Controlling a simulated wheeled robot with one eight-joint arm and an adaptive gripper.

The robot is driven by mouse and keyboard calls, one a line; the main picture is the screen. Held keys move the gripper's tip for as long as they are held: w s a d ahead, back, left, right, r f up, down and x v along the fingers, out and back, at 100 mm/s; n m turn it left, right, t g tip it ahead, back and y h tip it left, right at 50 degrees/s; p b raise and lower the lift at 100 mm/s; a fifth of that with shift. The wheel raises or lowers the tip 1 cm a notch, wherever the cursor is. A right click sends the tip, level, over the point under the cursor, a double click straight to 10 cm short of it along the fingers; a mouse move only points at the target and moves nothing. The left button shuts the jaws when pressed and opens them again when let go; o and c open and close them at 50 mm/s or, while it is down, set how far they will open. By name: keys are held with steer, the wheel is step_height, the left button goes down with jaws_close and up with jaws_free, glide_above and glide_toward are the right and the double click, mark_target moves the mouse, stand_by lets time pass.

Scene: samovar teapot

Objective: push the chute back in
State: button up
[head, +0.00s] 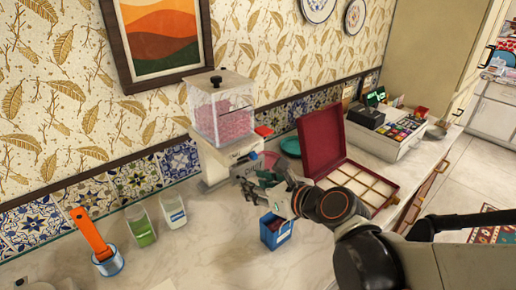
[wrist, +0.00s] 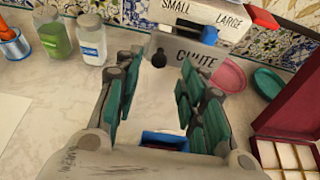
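The dispenser (head: 222,122) stands against the wall, with a clear hopper of pink pieces on a white base. Its grey chute (wrist: 197,62), marked CHUTE, sticks out from the base towards me and has a black knob (wrist: 158,59). My gripper (wrist: 161,78) is open and empty in front of the chute. In the wrist view the knob appears between its fingertips, apart from both; I cannot tell the depth gap. In the head view my gripper (head: 262,182) partly hides the chute.
A blue box (head: 275,234) stands below my gripper. A pink dish (wrist: 230,75) and a teal dish (wrist: 268,82) lie right of the chute. An open red box (head: 326,140) is further right. Two bottles (head: 174,212) and a blue cup (head: 109,264) stand left.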

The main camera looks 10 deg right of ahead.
steer(key=v, duration=0.7)
stand_by(0.6)
steer(key=s+d+f+n+g+h, duration=0.1)
steer(key=s+d+n+g+h, duration=0.1)
steer(key=n, duration=1.2)
steer(key=s+d+f+n+g+h, duration=0.2)
steer(key=s+d+n+h, duration=0.3)
steer(key=d+n, duration=0.4)
steer(key=shift+s+d+n, duration=0.15)
steer(key=shift+s+n, duration=0.65)
steer(key=shift+n, duration=2.3)
steer(key=shift+f, duration=0.1)
